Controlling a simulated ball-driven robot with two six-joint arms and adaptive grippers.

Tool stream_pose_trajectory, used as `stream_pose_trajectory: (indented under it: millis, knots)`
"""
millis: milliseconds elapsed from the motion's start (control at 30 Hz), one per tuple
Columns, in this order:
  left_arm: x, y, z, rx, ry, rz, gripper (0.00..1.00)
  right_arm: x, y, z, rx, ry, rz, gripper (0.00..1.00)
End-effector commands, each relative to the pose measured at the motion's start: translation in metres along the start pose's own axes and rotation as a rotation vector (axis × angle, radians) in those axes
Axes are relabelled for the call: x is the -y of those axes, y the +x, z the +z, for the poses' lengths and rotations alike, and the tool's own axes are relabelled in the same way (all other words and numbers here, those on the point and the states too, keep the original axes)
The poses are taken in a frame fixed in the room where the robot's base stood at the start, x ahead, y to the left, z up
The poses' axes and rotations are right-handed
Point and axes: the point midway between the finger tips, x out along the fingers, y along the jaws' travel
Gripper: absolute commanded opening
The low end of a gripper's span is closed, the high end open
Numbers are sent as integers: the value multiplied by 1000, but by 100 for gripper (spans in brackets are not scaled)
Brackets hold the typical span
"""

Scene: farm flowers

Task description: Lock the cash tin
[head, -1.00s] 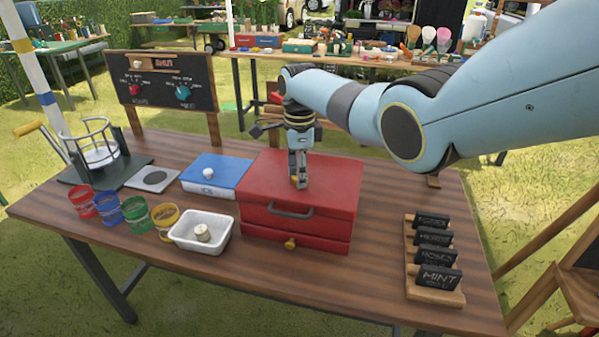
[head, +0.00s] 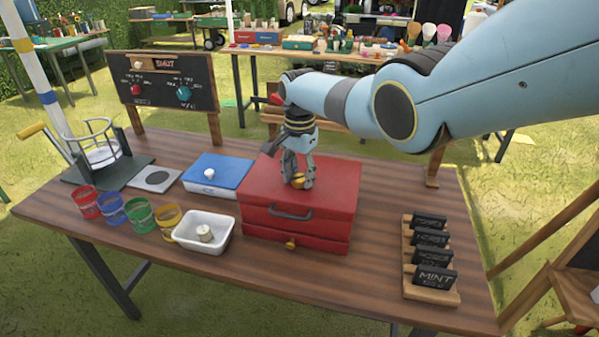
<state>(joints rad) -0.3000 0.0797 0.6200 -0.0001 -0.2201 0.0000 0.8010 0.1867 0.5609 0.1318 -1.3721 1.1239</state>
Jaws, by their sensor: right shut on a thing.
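The red cash tin (head: 330,190) stands on the wooden table with its lid down. It has a dark handle (head: 291,213) on its front and a small brass knob (head: 291,244) on a lower front section. My right gripper (head: 298,182) points down onto the middle of the lid. Its fingers are shut on a small brass piece (head: 298,180) at the lid's top. The fingers hide part of this piece, so I cannot tell whether it is a key or a knob. My left gripper is not in view.
A blue box (head: 225,170) and a white tray (head: 188,242) with a pale round piece are left of the tin. Several coloured cups (head: 139,212) stand further left. A rack of small black signs (head: 432,292) is at right.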

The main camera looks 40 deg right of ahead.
Motion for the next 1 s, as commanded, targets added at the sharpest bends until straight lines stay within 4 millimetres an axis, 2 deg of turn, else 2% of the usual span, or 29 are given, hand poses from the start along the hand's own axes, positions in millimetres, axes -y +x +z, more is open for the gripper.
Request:
stream_pose_trajectory:
  millis: [600, 1000]
  knots:
    - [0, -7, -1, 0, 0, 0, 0, 1, -1, 0, -2, -564, -2, 5]
    - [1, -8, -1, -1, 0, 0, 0, 1, -1, 0, -2, -782, -2, 5]
